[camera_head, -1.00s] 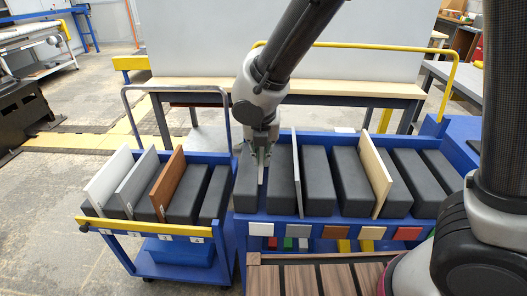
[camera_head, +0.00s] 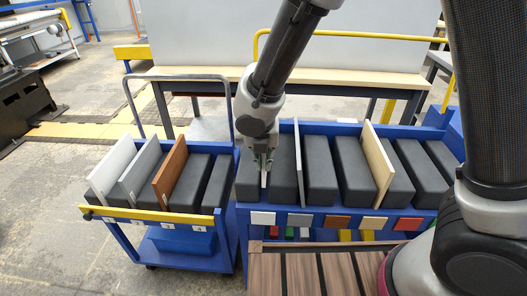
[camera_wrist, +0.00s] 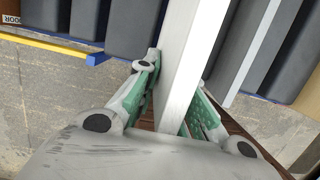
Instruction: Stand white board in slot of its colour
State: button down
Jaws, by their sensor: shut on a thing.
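My gripper (camera_head: 264,158) is shut on a white board (camera_wrist: 184,62), which stands upright between the fingers in the wrist view. In the head view only a thin light edge of this held board (camera_head: 264,178) shows. It is between the two leftmost dark blocks of the right rack (camera_head: 437,207), in line with the white tile (camera_head: 262,218) on the rack's front. Its bottom edge is hidden, so I cannot tell whether it touches the slot floor. Another white board (camera_head: 111,165) stands at the left end of the left trolley (camera_head: 150,221).
A grey board (camera_head: 140,172) and a brown board (camera_head: 170,170) stand on the left trolley. On the right rack, a thin pale board (camera_head: 298,165) stands close right of my gripper, and a beige board (camera_head: 379,166) stands farther right. Dark blocks separate the slots.

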aim_at(263, 186)
jog(key=shift+s+x, duration=0.2)
jog(key=shift+x, duration=0.85)
jog(key=shift+s+x, duration=0.2)
jog(key=shift+x, duration=0.85)
jog(key=shift+s+x, duration=0.2)
jog(key=shift+x, duration=0.85)
jog(key=shift+s+f, duration=0.2)
jog(key=shift+f, duration=0.6)
jog(key=c, duration=1.5)
grip_release()
jog(key=shift+a+f, duration=0.1)
jog(key=shift+o, duration=0.2)
jog(key=shift+r, duration=0.45)
jog(key=v, duration=1.1)
jog(key=shift+r, duration=0.2)
